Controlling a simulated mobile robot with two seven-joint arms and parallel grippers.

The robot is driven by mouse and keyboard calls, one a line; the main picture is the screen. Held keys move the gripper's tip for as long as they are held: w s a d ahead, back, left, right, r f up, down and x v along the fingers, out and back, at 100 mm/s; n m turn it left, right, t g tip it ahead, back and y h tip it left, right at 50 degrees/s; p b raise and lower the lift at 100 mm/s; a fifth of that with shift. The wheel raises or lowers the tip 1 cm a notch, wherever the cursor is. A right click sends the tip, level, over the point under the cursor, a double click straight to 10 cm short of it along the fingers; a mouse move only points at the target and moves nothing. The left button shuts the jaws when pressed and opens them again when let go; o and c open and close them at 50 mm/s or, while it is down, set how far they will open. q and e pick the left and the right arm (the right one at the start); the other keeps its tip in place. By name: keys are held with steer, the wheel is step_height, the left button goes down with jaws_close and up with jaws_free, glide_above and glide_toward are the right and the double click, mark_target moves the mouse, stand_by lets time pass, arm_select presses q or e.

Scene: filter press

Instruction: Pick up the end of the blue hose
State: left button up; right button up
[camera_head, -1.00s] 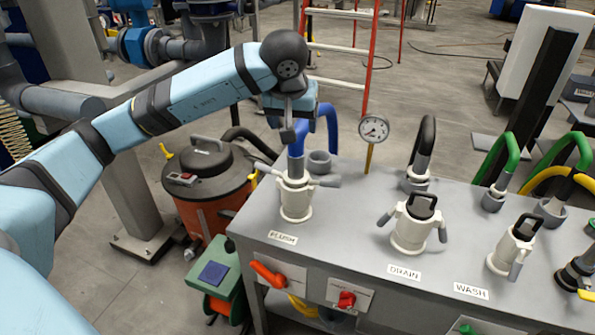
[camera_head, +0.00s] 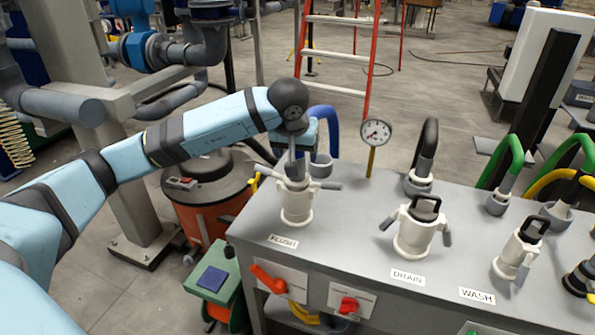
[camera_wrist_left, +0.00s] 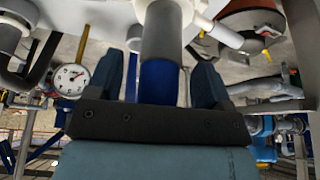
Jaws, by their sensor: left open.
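The blue hose (camera_head: 326,119) arches behind the left end of the grey table. Its grey end cuff sits at the white FLUSH coupling (camera_head: 297,204), mostly hidden by my gripper in the head view. My left gripper (camera_head: 294,160) points down just above this coupling, at the hose end. In the left wrist view, the grey cuff (camera_wrist_left: 163,35) and a blue stretch of hose (camera_wrist_left: 158,82) lie between the two fingers of the open left gripper (camera_wrist_left: 160,72). A gap shows on each side of the hose. My right gripper is not in view.
White DRAIN (camera_head: 414,238) and WASH (camera_head: 512,257) couplings stand to the right on the table (camera_head: 340,240). An orange vacuum drum (camera_head: 205,208) is left of the table. Green and yellow hoses arch at the right.

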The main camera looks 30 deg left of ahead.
arm_select(q)
jaws_close()
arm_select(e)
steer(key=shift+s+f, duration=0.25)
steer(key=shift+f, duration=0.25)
arm_select(q)
steer(key=shift+r, duration=0.15)
